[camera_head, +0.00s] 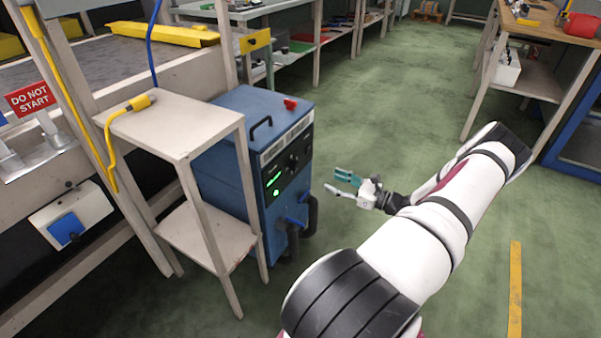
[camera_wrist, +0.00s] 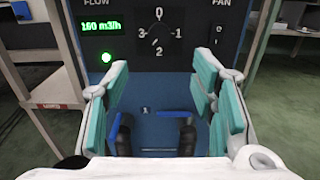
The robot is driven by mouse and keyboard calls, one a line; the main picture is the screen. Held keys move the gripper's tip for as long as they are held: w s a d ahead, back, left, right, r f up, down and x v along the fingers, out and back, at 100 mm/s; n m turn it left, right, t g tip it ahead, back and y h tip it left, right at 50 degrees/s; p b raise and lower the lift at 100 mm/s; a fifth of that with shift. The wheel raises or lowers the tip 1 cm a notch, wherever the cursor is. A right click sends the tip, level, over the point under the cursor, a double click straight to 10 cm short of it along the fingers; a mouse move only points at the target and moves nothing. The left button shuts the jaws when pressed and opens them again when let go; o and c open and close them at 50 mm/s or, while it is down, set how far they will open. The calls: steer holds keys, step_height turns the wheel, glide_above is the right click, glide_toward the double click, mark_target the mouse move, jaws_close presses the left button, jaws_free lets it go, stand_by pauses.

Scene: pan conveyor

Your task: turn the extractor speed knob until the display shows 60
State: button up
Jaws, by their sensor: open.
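The extractor is a blue box (camera_head: 222,165) on the floor, its dark control panel (camera_head: 286,167) facing my gripper. The black speed knob (camera_wrist: 157,33) is at the panel's middle, with 0 above, 1 right, 2 below and 3 left. Its pointer appears to aim at the lower left, but is hard to make out. My gripper (camera_head: 342,183) is open and empty in front of the panel, apart from the knob. Its teal-padded fingers (camera_wrist: 163,68) frame the lower front.
A green lamp (camera_wrist: 106,57) glows below the display, and a switch (camera_wrist: 215,65) sits under FAN. Black hoses with blue handles (camera_head: 303,212) stick out low on the front. A pale stand (camera_head: 205,130) is close at the left. Open green floor (camera_head: 400,110) lies behind and right.

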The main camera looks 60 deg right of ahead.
mark_target(298, 167)
steer(key=w+b, duration=0.1)
steer(key=w, duration=0.3)
steer(key=w+b, duration=0.1)
steer(key=w, duration=0.4)
steer(key=w+a+b, duration=0.1)
steer(key=w, duration=0.3)
steer(key=shift+w, duration=0.2)
steer(key=c, duration=1.1)
